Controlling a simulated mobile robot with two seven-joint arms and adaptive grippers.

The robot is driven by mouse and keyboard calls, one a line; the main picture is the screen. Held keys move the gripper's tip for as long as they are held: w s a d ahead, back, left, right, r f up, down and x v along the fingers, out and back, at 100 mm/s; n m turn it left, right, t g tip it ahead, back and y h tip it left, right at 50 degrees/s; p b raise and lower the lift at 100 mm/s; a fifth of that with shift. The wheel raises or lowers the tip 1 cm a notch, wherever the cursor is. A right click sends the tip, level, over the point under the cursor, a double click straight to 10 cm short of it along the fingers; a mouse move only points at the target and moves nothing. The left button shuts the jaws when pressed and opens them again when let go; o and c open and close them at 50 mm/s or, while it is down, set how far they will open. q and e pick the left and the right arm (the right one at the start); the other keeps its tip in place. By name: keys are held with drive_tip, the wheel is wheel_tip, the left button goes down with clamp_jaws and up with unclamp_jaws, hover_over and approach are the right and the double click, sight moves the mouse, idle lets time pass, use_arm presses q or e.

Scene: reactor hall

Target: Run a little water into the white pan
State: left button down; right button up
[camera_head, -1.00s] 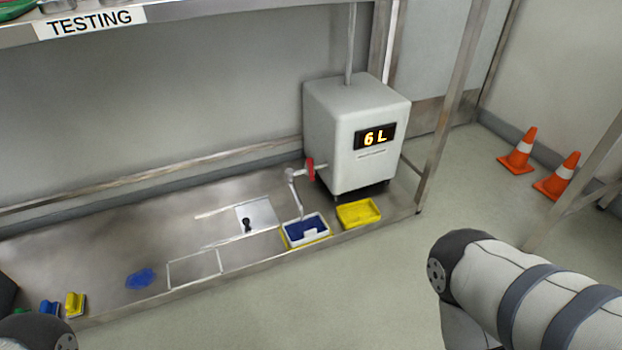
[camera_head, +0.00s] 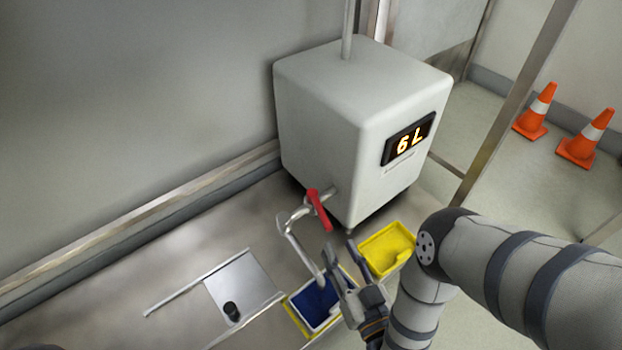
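The white pan (camera_head: 326,322) sits under the spout with dark blue inside it and a yellow edge showing around it. I cannot tell what the blue is. The grey tank (camera_head: 325,125) reads 6 L. Its tap has a red handle (camera_head: 318,210) and a bent metal spout (camera_head: 296,240) that comes down over the pan. No water stream can be made out. My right gripper (camera_head: 340,254) is in front of the tap, below the red handle, with its two fingers apart and nothing between them. It hides the pan's right side. My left gripper is not in view.
A yellow tray (camera_head: 385,250) lies right of the pan, close to my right arm. A metal plate with a dark knob (camera_head: 232,311) lies to the left on the bench. A metal post (camera_head: 515,105) rises at the right. Two orange cones (camera_head: 585,140) stand on the floor beyond.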

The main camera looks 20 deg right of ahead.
drive_tip(key=b, duration=0.4)
approach(314, 197)
drive_tip(key=w, duration=0.4)
drive_tip(key=shift+w+f, duration=0.3)
drive_tip(key=shift+w, duration=0.05)
drive_tip(key=shift+w+r, duration=0.1)
drive_tip(key=shift+w, duration=0.2)
clamp_jaws()
